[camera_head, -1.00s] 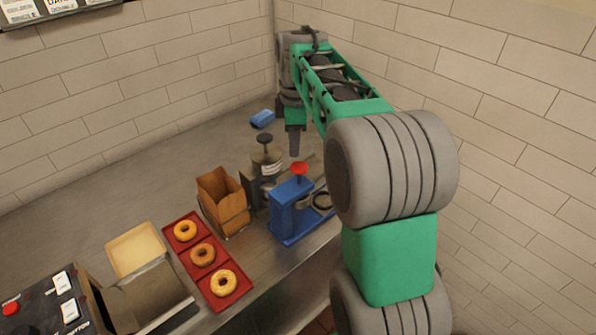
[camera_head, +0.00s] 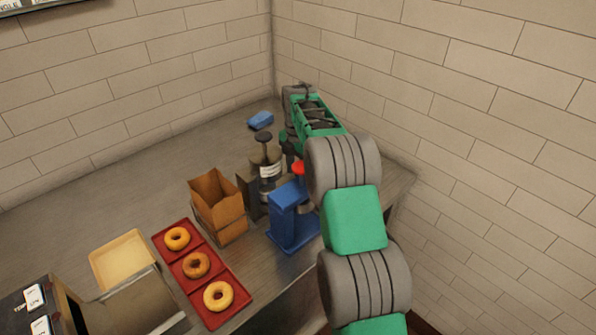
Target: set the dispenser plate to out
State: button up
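The dispenser (camera_head: 266,170) is a metal cylinder with a pale label and a black knob on top, standing on the counter in the head view. Its plate cannot be made out from here. A blue press-like stand (camera_head: 291,222) with a red knob (camera_head: 299,168) stands just in front and to the right of it. My gripper (camera_head: 289,151) is low at the right side of the dispenser, behind the red knob. Its fingertips are hidden, so I cannot tell whether it is open or touches anything.
A brown paper bag (camera_head: 219,208) stands left of the dispenser. A red tray (camera_head: 223,275) holds three bagels in front of the bag. A tan tray (camera_head: 123,258) lies further left. A blue block (camera_head: 261,119) lies near the wall corner. The counter's back left is clear.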

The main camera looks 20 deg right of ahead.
jog(key=shift+f, duration=0.4)
jog(key=shift+c, duration=0.2)
grip_shut()
jog(key=shift+d+r, duration=0.1)
dwell(0.9)
